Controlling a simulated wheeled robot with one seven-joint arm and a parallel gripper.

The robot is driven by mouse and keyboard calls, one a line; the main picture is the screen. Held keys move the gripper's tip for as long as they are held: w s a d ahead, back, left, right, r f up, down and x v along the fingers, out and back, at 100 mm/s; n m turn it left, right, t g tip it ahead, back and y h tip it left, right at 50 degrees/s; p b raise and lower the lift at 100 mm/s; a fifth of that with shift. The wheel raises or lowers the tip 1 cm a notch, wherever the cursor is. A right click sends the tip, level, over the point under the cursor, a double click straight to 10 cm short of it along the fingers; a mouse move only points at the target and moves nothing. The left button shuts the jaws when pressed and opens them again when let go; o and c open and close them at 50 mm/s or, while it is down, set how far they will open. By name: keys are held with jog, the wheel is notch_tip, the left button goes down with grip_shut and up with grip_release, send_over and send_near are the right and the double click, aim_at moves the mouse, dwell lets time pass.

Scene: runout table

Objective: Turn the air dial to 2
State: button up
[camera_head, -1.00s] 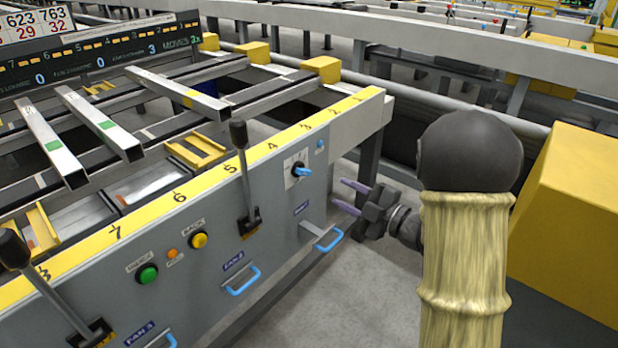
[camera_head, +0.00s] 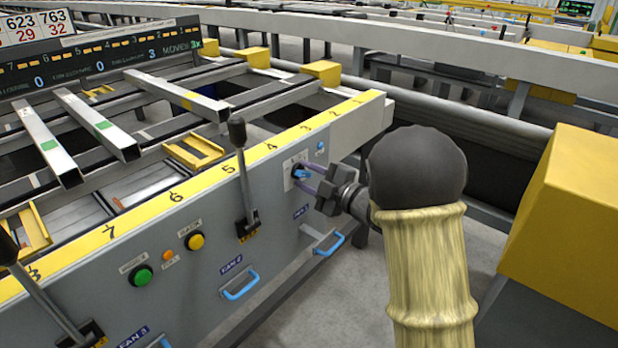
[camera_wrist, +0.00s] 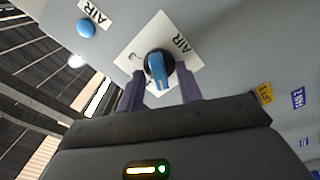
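The air dial (camera_wrist: 157,70) is a black round knob with a blue pointer on a white plate marked AIR, on the grey panel. In the head view the dial (camera_head: 301,174) sits near the panel's right end, partly behind my fingers. My gripper (camera_head: 304,177) reaches it from the right. In the wrist view my gripper (camera_wrist: 160,88) is open, with one purple finger on each side of the blue pointer and a gap visible on both sides. Most plate markings are too small or covered to read.
A blue button (camera_wrist: 86,28) with an AIR label is beside the dial plate. A black lever (camera_head: 243,180) stands left of the dial. Blue handles (camera_head: 327,244) stick out below. A yellow block (camera_head: 565,225) stands right of my arm.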

grip_shut()
jog(key=shift+m+p, duration=0.3)
jog(key=shift+p, duration=0.05)
jog(key=shift+r+m+p, duration=0.2)
jog(key=shift+m+p, duration=1)
jog(key=m+p, duration=0.4)
jog(key=shift+d+r, duration=0.1)
jog(key=m+p, duration=0.6)
jog(key=shift+w+d+m+p, duration=0.1)
jog(key=shift+m+p, duration=0.2)
jog(key=shift+p, duration=0.1)
jog(key=shift+f+m+p, duration=0.25)
jog(key=shift+m+p, duration=0.75)
jog(key=shift+m, duration=0.1)
jog(key=shift+f, duration=0.1)
